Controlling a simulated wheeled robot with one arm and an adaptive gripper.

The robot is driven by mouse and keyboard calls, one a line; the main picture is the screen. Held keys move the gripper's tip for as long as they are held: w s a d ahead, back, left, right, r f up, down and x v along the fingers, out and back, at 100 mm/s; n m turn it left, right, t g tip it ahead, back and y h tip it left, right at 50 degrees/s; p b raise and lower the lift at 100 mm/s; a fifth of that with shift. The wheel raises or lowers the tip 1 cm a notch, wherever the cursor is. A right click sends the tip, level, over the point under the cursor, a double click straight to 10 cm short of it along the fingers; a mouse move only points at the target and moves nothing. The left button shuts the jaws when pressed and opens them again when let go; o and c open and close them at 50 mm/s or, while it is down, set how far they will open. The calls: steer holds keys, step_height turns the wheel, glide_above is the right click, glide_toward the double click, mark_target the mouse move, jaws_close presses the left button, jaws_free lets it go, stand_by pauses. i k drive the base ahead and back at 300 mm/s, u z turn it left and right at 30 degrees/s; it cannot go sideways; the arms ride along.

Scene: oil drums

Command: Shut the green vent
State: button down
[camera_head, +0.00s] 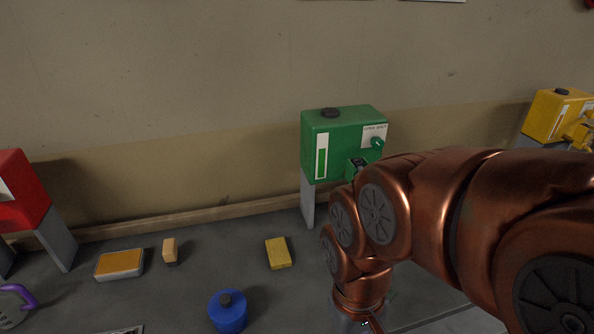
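The green drum (318,137) is a box-shaped tank on a grey stand against the wall, right of centre. It has a dark cap (330,113) on top and a white level strip on its front. The round green knob (377,143) sits at the drum's right front below a small white label; the label seems to read open and shut. The knob's setting is too small to tell. A green tap (355,167) is below it, partly behind my copper arm. My arm bends down in front of the drum; my gripper (370,323) is mostly cut off at the bottom edge.
A red drum (22,190) stands at the left and a yellow drum (556,115) at the far right. On the grey bench lie a yellow block (278,253), a blue canister (228,312), an orange-topped pad (119,264) and a wooden-handled brush (170,250). A purple-handled jug (15,305) is bottom left.

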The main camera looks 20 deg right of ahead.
mark_target(377, 143)
steer(key=z, duration=0.75)
